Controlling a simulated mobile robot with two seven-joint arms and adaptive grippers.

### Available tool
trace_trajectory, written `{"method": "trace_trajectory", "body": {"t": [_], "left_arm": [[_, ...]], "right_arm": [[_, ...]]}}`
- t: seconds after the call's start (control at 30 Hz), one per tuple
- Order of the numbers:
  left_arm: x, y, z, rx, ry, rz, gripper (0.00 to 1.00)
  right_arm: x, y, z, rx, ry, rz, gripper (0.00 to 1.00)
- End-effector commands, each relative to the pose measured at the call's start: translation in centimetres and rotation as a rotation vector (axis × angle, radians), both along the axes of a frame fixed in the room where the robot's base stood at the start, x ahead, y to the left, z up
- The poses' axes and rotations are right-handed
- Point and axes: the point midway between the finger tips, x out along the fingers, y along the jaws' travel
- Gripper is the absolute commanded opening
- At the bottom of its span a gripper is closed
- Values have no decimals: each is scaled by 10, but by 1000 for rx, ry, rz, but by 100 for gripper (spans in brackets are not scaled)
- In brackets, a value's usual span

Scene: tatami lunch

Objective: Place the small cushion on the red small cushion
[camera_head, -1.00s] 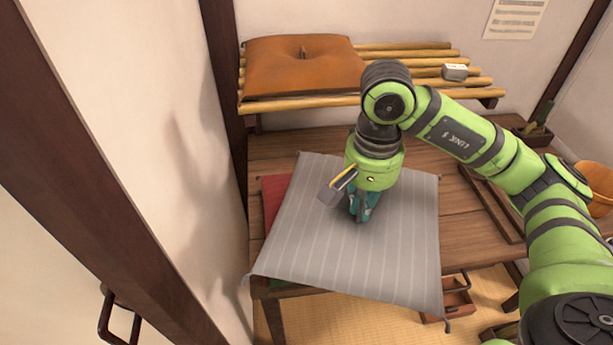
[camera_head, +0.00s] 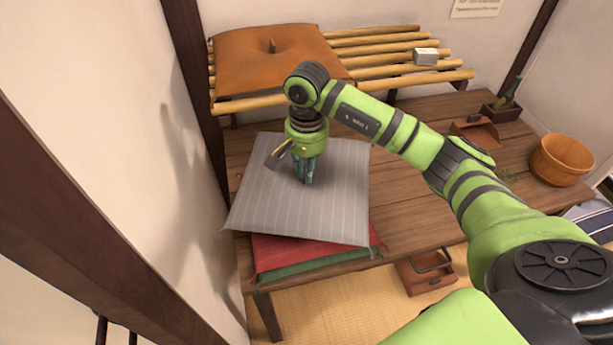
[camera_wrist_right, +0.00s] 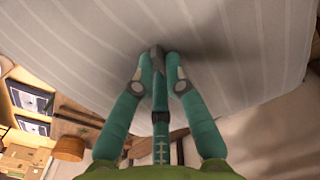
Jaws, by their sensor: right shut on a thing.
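The small grey striped cushion (camera_head: 320,215) hangs from my right gripper (camera_head: 308,183). The gripper is shut on a small tab or fold at its middle. In the right wrist view, the fingers (camera_wrist_right: 161,58) meet at the grey cloth (camera_wrist_right: 235,45). The red small cushion (camera_head: 290,254) lies on the wooden table, on top of a green cushion (camera_head: 310,265). The grey cushion overlaps the red one and covers its rear part. The red front strip shows. I cannot tell whether grey and red touch. My left gripper is not in view.
A bamboo shelf (camera_head: 375,52) behind holds a large orange-brown cushion (camera_head: 245,70) and a small grey box (camera_head: 426,56). A wooden tub (camera_head: 562,160) stands on the right. The table's middle right (camera_head: 415,205) is clear. A wall and dark post close off the left.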

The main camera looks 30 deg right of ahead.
Motion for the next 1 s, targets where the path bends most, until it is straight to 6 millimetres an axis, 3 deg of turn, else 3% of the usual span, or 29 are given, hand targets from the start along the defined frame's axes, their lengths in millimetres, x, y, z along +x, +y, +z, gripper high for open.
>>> {"method": "trace_trajectory", "body": {"t": [0.3, 0.67, 0.7, 0.77, 1.0], "left_arm": [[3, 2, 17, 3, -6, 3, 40], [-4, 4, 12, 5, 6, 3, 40], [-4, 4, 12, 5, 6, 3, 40], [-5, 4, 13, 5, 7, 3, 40], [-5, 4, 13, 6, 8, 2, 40]], "right_arm": [[0, 0, -36, 1, 2, 0, 0], [0, 0, -42, 0, -1, 0, 0], [0, 0, -43, 0, 0, 0, 18], [0, 0, -42, 1, 1, 0, 38], [0, 0, -42, 1, 1, 0, 38]]}}
